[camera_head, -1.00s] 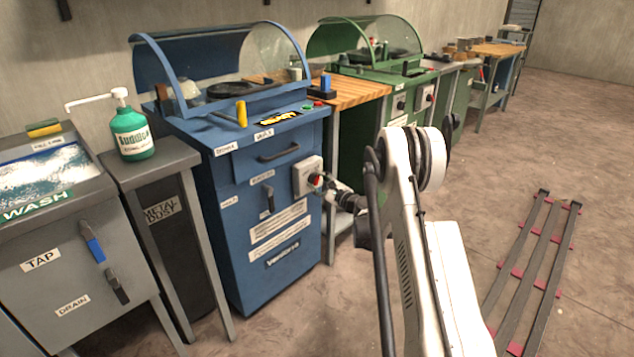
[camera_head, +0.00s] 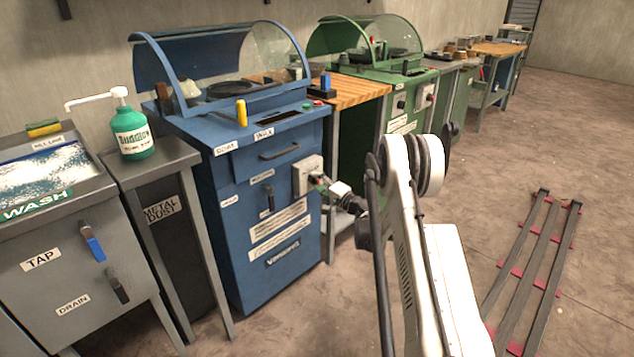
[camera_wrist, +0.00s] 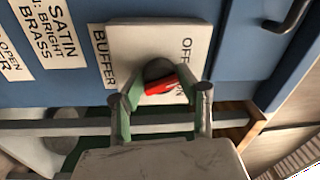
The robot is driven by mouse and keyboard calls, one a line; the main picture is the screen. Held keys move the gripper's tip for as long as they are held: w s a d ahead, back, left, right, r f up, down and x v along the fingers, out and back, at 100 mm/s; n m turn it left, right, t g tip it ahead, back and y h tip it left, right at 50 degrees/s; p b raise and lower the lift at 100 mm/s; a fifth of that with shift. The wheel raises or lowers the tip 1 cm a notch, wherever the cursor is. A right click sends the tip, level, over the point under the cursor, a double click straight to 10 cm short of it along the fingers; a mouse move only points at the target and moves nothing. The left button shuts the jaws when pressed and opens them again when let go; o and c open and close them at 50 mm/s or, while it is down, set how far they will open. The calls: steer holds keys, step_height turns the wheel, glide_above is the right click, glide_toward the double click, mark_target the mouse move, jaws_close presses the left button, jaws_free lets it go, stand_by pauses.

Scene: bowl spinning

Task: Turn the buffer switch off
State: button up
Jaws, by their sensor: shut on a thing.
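The buffer switch (camera_wrist: 158,72) is a round dark knob with a red handle on a pale box (camera_head: 307,174), on the front of the blue cabinet (camera_head: 262,205). In the wrist view the box is labelled BUFFER, with OFF and ON along its right side. The red handle points right, close to the ON end. My gripper (camera_wrist: 165,98) is at the knob, with one green finger on each side. It is shut on the switch knob; the exact contact is partly hidden. In the head view my gripper (camera_head: 322,183) reaches the box from the right.
A drawer handle (camera_head: 279,150) and a lever (camera_head: 268,199) are on the cabinet front. A green machine (camera_head: 402,90) and wooden-topped table (camera_head: 352,90) stand behind. A soap bottle (camera_head: 132,133) and wash basin (camera_head: 45,176) are left. Metal rails (camera_head: 530,270) lie on open floor.

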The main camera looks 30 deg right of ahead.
steer(key=shift+n+y, duration=0.3)
steer(key=shift+n, duration=2.2)
steer(key=o, duration=1.1)
steer(key=shift+o, duration=0.2)
steer(key=shift+d, duration=0.1)
steer(key=v, duration=1.2)
steer(key=shift+r, duration=0.1)
